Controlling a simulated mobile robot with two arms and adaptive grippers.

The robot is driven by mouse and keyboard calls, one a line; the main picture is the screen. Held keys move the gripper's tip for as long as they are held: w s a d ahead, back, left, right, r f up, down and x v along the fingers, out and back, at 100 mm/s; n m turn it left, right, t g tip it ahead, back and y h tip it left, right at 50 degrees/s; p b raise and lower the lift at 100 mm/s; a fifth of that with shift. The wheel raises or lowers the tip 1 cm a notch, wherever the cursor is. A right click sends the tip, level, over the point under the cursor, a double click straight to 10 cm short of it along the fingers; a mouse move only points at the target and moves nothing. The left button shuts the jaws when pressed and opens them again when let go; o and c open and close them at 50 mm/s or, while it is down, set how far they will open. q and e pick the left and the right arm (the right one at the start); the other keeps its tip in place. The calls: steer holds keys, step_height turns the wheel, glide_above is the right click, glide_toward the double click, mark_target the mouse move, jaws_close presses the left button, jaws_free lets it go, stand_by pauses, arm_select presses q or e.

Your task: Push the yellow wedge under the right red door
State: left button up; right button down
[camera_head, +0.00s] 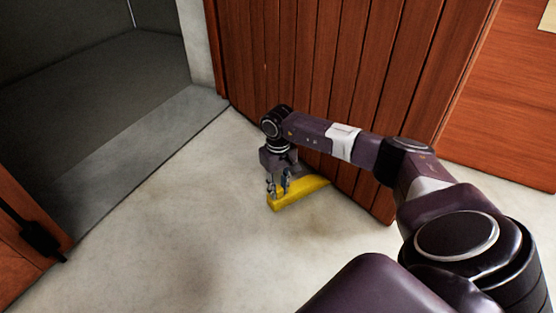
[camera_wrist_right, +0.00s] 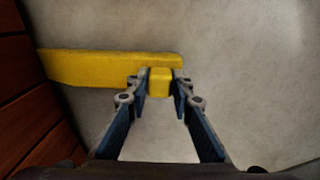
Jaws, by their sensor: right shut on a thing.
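The yellow wedge (camera_head: 304,196) lies on the floor at the foot of the right red door (camera_head: 320,90). Its far end reaches the door's lower edge in the head view; whether it is under the door I cannot tell. My right gripper (camera_head: 279,190) points down at the wedge's near end. In the right wrist view, the wedge (camera_wrist_right: 100,68) runs left toward the door planks (camera_wrist_right: 25,110). The fingers of my right gripper (camera_wrist_right: 160,90) are shut on a small raised yellow block at its near end. My left gripper is not in view.
A dark doorway (camera_head: 95,90) with a grey threshold opens at the left. Part of another red door (camera_head: 20,235) with a black fitting stands at the lower left. A reddish wooden panel (camera_head: 510,110) is at the right. The pale floor (camera_head: 180,230) left of the wedge is clear.

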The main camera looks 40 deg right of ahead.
steer(key=c, duration=1.6)
jaws_free()
